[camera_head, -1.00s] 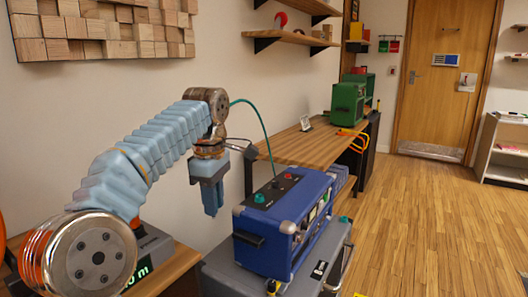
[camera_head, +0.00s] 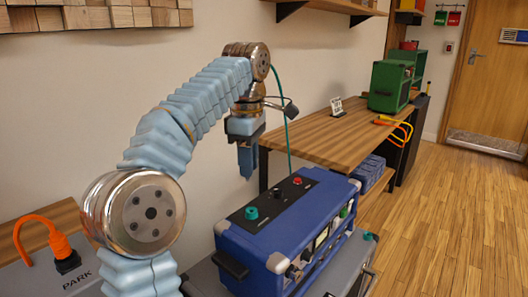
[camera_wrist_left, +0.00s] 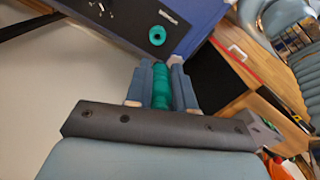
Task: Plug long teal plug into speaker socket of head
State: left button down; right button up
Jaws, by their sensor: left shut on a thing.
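The blue amp head (camera_head: 300,225) sits on a grey cabinet, with a black top panel that carries a teal round fitting (camera_head: 251,213), a black one and a red one (camera_head: 297,181). My left gripper (camera_head: 246,162) hangs fingers-down near the back-left of the head, apart from its top. In the left wrist view, my left gripper (camera_wrist_left: 161,82) is shut on a teal plug (camera_wrist_left: 160,88). The teal fitting (camera_wrist_left: 157,36) on the panel shows just beyond the fingertips. The plug is hard to make out in the head view. My right gripper is not in view.
A wooden table (camera_head: 345,132) stands behind the head, with a green amp (camera_head: 388,86) and an orange cable (camera_head: 400,127). A teal cable (camera_head: 282,110) rises near the gripper. At left, an orange plug (camera_head: 65,252) sits in a grey unit. The floor at right is clear.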

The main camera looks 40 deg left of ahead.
pick_arm(q)
jog(key=shift+w+f, duration=0.15)
jog(key=shift+w, duration=0.15)
jog(key=shift+f, duration=3.45)
jog(key=shift+d+f, duration=0.2)
jog(key=shift+f, duration=0.3)
jog(key=shift+f, duration=0.25)
jog(key=shift+f+b, duration=0.35)
jog(key=shift+f, duration=0.2)
jog(key=c, duration=0.9)
grip_release()
